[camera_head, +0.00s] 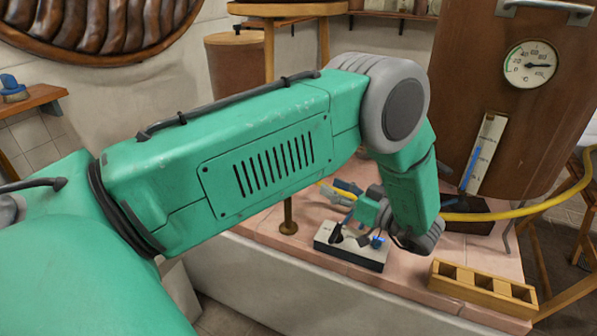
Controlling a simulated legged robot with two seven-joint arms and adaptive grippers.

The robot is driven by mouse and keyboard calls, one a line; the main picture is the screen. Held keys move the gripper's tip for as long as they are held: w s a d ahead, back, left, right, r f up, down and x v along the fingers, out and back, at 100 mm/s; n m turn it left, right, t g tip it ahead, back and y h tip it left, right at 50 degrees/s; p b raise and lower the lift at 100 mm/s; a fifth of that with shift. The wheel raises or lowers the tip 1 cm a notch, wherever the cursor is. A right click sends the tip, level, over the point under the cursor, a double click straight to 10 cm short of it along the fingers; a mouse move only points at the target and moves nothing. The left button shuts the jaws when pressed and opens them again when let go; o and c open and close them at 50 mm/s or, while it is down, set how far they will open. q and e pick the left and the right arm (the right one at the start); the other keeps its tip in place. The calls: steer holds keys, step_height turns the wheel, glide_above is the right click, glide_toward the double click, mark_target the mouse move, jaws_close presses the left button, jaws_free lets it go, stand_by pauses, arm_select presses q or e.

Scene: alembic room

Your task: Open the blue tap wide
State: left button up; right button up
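My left arm's green links cross the picture from the left and bend down at the grey elbow. My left gripper (352,238) is small and partly hidden behind my own forearm. Its dark fingers point down over a white and black block (350,257) on the pink tiled counter. A small blue part (377,241), which looks like the blue tap, shows at the block's right end, close beside the fingers. I cannot tell whether they touch it or how far they are apart. My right gripper is not in view.
A wooden rack with square holes (482,289) lies at the counter's front right. A large brown vessel (465,90) with a dial gauge (531,65) stands behind. A yellow hose (520,214) runs right. A brass post (289,215) stands left of the block.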

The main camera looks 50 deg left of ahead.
arm_select(q)
steer(key=a, duration=1.1)
steer(key=shift+s+a, duration=0.35)
